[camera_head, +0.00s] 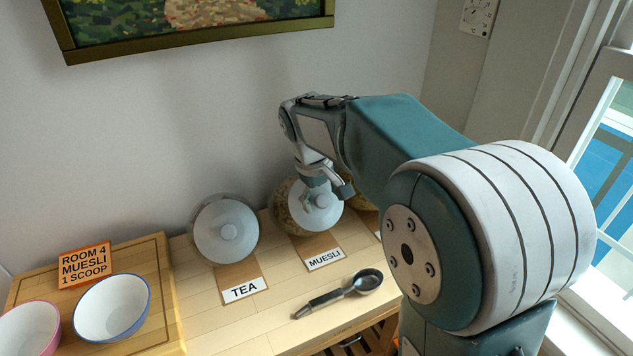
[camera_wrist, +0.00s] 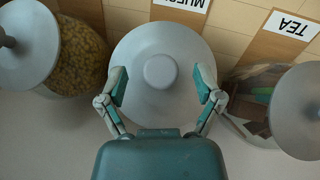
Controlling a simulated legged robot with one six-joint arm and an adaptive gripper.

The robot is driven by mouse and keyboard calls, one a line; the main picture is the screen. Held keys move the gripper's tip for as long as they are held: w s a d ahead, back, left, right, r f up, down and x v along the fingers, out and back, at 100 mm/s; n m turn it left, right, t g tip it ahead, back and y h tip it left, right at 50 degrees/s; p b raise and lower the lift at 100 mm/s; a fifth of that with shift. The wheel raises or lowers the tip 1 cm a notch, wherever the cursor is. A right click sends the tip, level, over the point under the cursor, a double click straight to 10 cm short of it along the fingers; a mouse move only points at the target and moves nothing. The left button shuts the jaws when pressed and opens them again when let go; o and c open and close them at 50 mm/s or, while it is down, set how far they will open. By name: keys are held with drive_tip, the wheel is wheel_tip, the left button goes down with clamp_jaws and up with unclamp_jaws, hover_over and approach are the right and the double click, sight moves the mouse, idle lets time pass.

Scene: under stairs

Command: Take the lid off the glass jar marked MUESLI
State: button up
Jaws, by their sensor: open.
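The glass jar marked MUESLI (camera_head: 291,217) stands against the wall with its label card (camera_head: 325,259) in front. Its pale round lid (camera_head: 325,214) with a knob on top is on the jar. In the wrist view the lid (camera_wrist: 148,102) fills the middle, and its knob (camera_wrist: 161,71) sits between my fingertips. My gripper (camera_head: 322,190) is over the lid, pointing down. In the wrist view my gripper (camera_wrist: 161,88) is open, one finger on each side of the knob, clear of it. The height gap to the knob is hard to judge.
The TEA jar (camera_head: 227,230) stands left of the MUESLI jar; a third jar (camera_wrist: 82,60) stands on the other side. A metal scoop (camera_head: 340,293) lies in front. Two bowls, including a blue-rimmed bowl (camera_head: 112,307), and an orange card (camera_head: 85,265) are at left. The wall is close behind.

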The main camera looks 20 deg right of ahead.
drive_tip(key=shift+d+f, duration=0.2)
drive_tip(key=shift+f, duration=0.5)
drive_tip(key=shift+a, duration=0.1)
drive_tip(key=shift+a, duration=0.1)
drive_tip(key=c, duration=0.4)
clamp_jaws()
